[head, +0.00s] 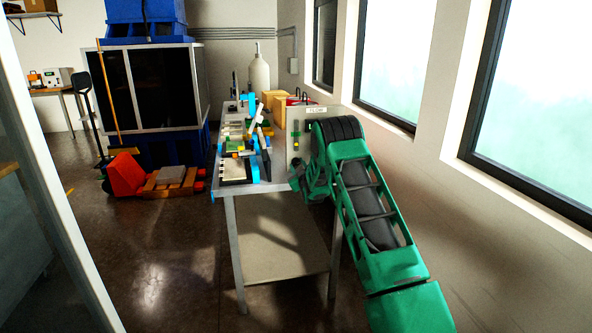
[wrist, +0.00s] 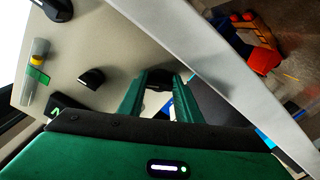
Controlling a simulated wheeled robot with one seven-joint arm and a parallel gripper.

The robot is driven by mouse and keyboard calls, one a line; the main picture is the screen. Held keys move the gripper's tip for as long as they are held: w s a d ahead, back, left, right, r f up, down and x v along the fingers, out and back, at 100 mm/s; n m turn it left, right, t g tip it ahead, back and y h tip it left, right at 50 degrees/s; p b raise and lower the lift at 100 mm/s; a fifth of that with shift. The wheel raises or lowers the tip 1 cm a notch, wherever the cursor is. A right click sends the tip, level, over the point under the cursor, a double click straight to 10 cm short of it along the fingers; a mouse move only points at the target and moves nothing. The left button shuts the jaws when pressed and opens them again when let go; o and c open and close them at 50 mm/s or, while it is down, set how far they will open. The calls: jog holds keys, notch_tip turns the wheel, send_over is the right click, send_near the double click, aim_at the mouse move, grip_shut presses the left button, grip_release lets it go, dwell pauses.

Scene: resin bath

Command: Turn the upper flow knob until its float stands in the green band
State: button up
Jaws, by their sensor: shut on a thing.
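The pale flow panel (head: 300,143) stands upright at the right end of the bench, partly hidden by my arm. In the wrist view the panel (wrist: 120,45) fills the upper left. My gripper (wrist: 159,82) is shut on a dark knob (wrist: 159,77) on the panel, mostly hidden between the fingers. I cannot tell from the picture whether this is the upper knob. Another dark knob (wrist: 92,78) sits between the tube and my gripper.
A dark round part (wrist: 57,8) shows at the top of the wrist view. The bench (head: 277,184) carries trays, tools and boxes left of the panel. A wall with windows (head: 395,60) runs along the right. Open floor (head: 165,260) lies left of the bench.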

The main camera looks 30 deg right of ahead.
jog(key=shift+f+m, duration=0.1)
jog(key=shift+m, duration=0.2)
jog(key=m, duration=0.4)
jog(key=shift+a, duration=0.15)
jog(key=m, duration=0.4)
jog(key=shift+m, duration=0.4)
jog(key=m, duration=0.4)
jog(key=shift+a+m, duration=0.15)
jog(key=shift+m, duration=0.15)
jog(key=m, duration=0.4)
jog(key=shift+m, duration=0.4)
jog(key=o, duration=1)
jog(key=shift+o, duration=0.2)
jog(key=shift+w, duration=0.1)
